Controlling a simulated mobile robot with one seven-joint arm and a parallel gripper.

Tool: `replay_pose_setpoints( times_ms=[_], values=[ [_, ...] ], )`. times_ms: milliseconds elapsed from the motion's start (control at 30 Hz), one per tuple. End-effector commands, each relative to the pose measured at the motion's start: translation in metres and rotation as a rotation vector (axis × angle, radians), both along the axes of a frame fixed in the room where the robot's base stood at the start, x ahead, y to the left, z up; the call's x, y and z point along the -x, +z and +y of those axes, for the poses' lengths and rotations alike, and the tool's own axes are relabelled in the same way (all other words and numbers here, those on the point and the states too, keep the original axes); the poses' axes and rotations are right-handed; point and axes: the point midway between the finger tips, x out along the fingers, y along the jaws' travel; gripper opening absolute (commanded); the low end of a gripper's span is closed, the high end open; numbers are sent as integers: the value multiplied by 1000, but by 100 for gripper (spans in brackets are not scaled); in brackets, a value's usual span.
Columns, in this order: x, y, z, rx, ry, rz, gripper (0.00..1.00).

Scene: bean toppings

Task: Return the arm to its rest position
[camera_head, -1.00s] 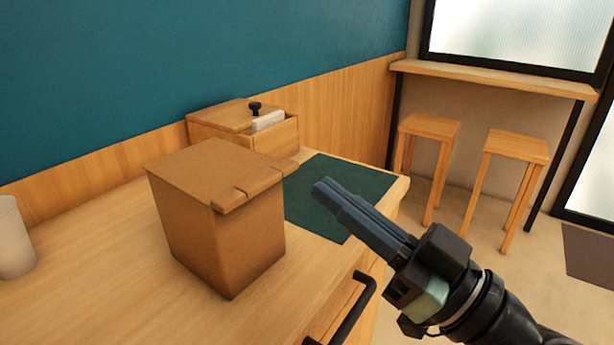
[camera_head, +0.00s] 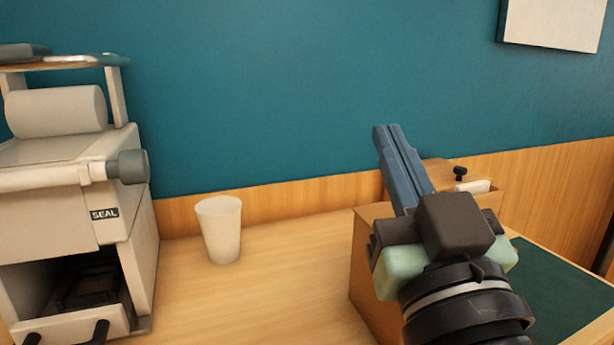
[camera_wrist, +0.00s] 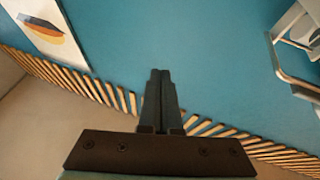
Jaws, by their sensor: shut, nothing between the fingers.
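My gripper (camera_head: 387,130) is raised in the right half of the head view, with its blue-grey fingers pointing up and slightly left. The fingers are together and hold nothing. In the wrist view the shut fingers (camera_wrist: 160,75) point at the teal wall. In the head view my gripper and wrist cover much of a brown box (camera_head: 372,270) on the wooden counter (camera_head: 270,290).
A sealing machine (camera_head: 60,200) marked SEAL stands at the left. A white cup (camera_head: 219,230) stands on the counter between it and the box. The teal wall (camera_head: 280,90) is behind.

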Motion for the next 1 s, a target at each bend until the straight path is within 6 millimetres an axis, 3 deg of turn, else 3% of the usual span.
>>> replay_pose_setpoints(
  times_ms=[33, 100, 300, 400, 567, 1000],
  values=[
    [7, 20, 20, 0, -5, -59, 0],
    [20, 44, 40, -9, -24, -140, 0],
    [76, 103, 86, -54, -44, -378, 0],
    [72, 141, 80, -53, -56, -365, 0],
    [71, 186, 80, -51, -58, -362, 0],
    [70, 323, 80, -50, -58, -358, 0]
  ],
)
